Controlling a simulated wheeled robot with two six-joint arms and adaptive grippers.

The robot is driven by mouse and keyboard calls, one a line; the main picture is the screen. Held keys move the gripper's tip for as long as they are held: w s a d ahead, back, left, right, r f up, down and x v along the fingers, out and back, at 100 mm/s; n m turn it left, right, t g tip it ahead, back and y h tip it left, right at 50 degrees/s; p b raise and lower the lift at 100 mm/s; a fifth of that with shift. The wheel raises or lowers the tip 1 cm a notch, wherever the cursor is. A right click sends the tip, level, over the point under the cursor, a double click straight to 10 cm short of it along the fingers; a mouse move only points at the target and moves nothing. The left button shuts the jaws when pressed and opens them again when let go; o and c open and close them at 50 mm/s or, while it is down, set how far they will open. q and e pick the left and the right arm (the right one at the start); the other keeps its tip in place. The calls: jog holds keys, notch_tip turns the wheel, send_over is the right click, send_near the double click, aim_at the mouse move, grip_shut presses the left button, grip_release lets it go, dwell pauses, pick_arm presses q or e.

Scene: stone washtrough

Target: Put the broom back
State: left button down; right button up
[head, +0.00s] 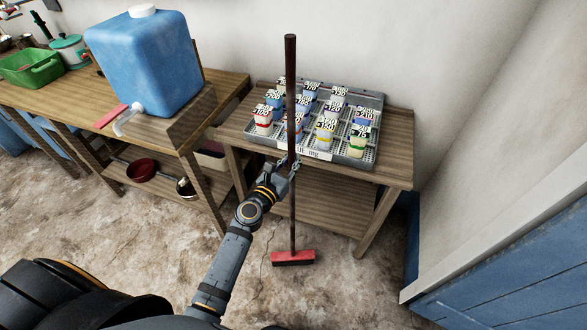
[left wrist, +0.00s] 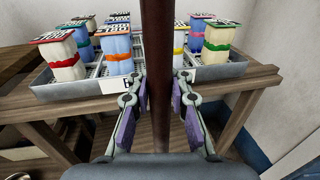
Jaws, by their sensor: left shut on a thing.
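The broom (head: 291,95) stands nearly upright in front of the small wooden table, with a dark brown handle and a red head (head: 293,257) at the floor. Whether its bristles press on the floor I cannot tell. My left gripper (head: 287,172) is shut on the handle at about mid-length, near the table's front edge. In the left wrist view, the handle (left wrist: 156,40) runs upright between the two purple-padded fingers of the left gripper (left wrist: 161,88). The broom's head is out of that view. My right gripper is not in view.
Behind the handle, a grey tray (head: 345,160) of labelled, coloured-band containers sits on the small table (head: 398,165). A blue water tank (head: 150,60) stands on the longer bench at left. Blue panelling (head: 510,285) is at right. The floor (head: 350,285) around the broom's head is clear.

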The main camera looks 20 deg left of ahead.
pick_arm(q)
jog(key=f+b, duration=0.1)
jog(key=f, duration=0.1)
jog(key=f+b, duration=0.1)
jog(key=shift+w+f+b, duration=0.25)
jog(key=shift+w+b, duration=0.05)
jog(key=c, duration=1.8)
grip_release()
jog(key=shift+f, duration=0.3)
jog(key=o, duration=0.6)
jog(key=shift+r, duration=0.1)
jog(key=shift+r, duration=0.1)
jog(key=b+v, duration=0.3)
jog(key=v, duration=0.9)
